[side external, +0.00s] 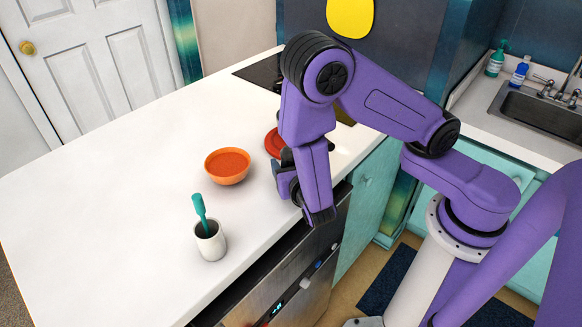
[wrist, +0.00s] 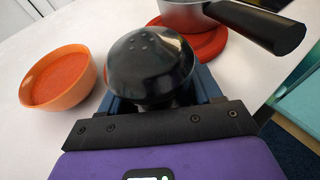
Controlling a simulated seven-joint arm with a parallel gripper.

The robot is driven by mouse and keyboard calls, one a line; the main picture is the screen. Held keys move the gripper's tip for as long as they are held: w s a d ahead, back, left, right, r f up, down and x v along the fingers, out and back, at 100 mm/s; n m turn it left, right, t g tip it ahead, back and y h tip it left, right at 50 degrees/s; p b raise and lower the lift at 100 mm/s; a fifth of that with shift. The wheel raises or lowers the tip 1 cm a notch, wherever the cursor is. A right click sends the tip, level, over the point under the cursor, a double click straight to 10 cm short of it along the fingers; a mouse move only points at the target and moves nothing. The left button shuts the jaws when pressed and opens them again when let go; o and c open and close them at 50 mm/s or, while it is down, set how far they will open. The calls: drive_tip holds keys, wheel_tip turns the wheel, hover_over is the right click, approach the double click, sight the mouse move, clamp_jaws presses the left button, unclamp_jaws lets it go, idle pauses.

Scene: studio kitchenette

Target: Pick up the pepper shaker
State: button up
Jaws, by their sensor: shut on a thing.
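The pepper shaker (wrist: 152,62) has a shiny black domed top with small holes and fills the middle of the wrist view. My gripper (wrist: 164,98) is shut on it, with a finger on each side below the dome. The lower part of the shaker is hidden by the dome and my gripper. In the side view my gripper (side external: 290,182) is low over the white counter near its front edge. There the shaker cannot be clearly told apart from the dark gripper parts. I cannot tell whether its base touches the counter.
An orange bowl (side external: 228,180) stands left of my gripper. A white cup (side external: 210,243) holding a teal utensil (side external: 199,206) stands nearer the front. A grey pot (wrist: 190,16) with a black handle (wrist: 262,27) sits on a red round mat (wrist: 207,45). The left counter (side external: 100,210) is clear.

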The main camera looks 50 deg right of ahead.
drive_tip(key=shift+r, duration=0.5)
drive_tip(key=r, duration=0.1)
drive_tip(key=s+r, duration=0.1)
drive_tip(key=r, duration=0.1)
drive_tip(key=shift+s+d+r, duration=0.15)
drive_tip(key=shift+s+r, duration=0.05)
drive_tip(key=shift+s, duration=0.2)
drive_tip(key=shift+s+d+r, duration=1.25)
drive_tip(key=shift+s+r, duration=2.45)
drive_tip(key=shift+s, duration=2.15)
drive_tip(key=w+a+f+m+g+y, duration=0.1)
drive_tip(key=w+a+f+g, duration=0.15)
drive_tip(key=w+a, duration=0.2)
drive_tip(key=w+a+f+g+y, duration=0.1)
drive_tip(key=w+a+g, duration=0.2)
drive_tip(key=w+a, duration=0.15)
drive_tip(key=w+a+r+n+g+y, duration=0.1)
drive_tip(key=w+r+g+y, duration=0.1)
drive_tip(key=w, duration=0.6)
drive_tip(key=w+a+r+g+y, duration=0.1)
drive_tip(key=w+a+g+y, duration=0.1)
drive_tip(key=w, duration=0.6)
drive_tip(key=s+a+n+g+y, duration=0.1)
drive_tip(key=s+a+g+y, duration=0.2)
drive_tip(key=g, duration=0.9)
drive_tip(key=s+y, duration=0.2)
drive_tip(key=y, duration=0.1)
drive_tip(key=shift+s+y, duration=0.3)
drive_tip(key=shift+y, duration=0.1)
